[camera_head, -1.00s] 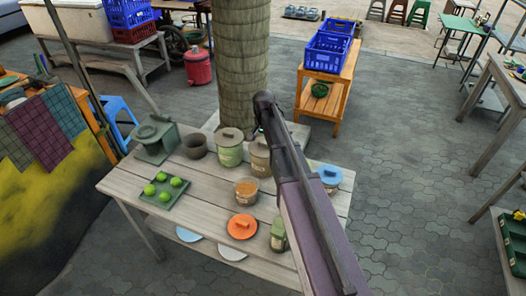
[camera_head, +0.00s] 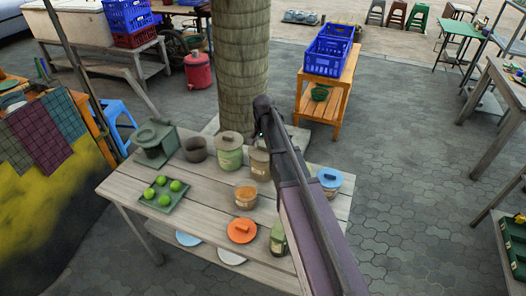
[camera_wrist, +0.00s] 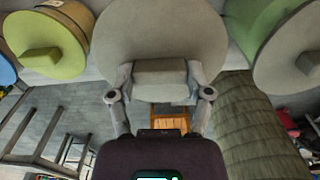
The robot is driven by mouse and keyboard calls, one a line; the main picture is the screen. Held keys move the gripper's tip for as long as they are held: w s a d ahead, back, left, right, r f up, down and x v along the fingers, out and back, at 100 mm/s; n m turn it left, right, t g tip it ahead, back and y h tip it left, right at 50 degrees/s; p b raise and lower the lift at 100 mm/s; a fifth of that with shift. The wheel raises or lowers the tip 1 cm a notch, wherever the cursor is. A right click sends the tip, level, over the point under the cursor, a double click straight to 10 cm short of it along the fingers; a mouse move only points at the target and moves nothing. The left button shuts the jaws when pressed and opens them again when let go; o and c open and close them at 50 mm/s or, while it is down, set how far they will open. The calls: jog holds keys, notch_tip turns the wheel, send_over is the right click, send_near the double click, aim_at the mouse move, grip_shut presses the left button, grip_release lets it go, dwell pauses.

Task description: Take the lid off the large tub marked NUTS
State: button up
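In the wrist view a large round grey lid (camera_wrist: 160,25) fills the top middle. A block handle (camera_wrist: 160,80) stands on it. My gripper (camera_wrist: 160,72) has one finger at each end of the handle, with little or no gap; I cannot tell whether they press on it. In the head view my gripper (camera_head: 262,132) is over the beige tub (camera_head: 259,167), whose lid is mostly hidden by my arm. Its label is too small to read. I cannot tell whether the lid is seated or raised.
A green tub (camera_head: 229,158) with a brownish lid stands close on the left. A blue-lidded tub (camera_head: 330,182) is on the right. An orange-topped tub (camera_head: 245,195), an orange lid (camera_head: 242,230) and a tray of limes (camera_head: 165,203) are nearer. A thick post (camera_head: 242,70) rises behind.

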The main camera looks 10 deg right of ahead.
jog(key=shift+r, duration=0.1)
dwell(0.4)
notch_tip(320, 180, up, 3)
jog(key=p, duration=0.3)
jog(key=shift+f, duration=0.2)
jog(key=s+a, duration=0.1)
jog(key=s, duration=0.4)
jog(key=s+r+p, duration=0.1)
jog(key=s, duration=0.4)
jog(key=s+a+r+p, duration=0.1)
jog(key=s, duration=0.4)
jog(key=shift+s+a, duration=0.3)
jog(key=shift+s, duration=0.1)
jog(key=shift+s, duration=0.15)
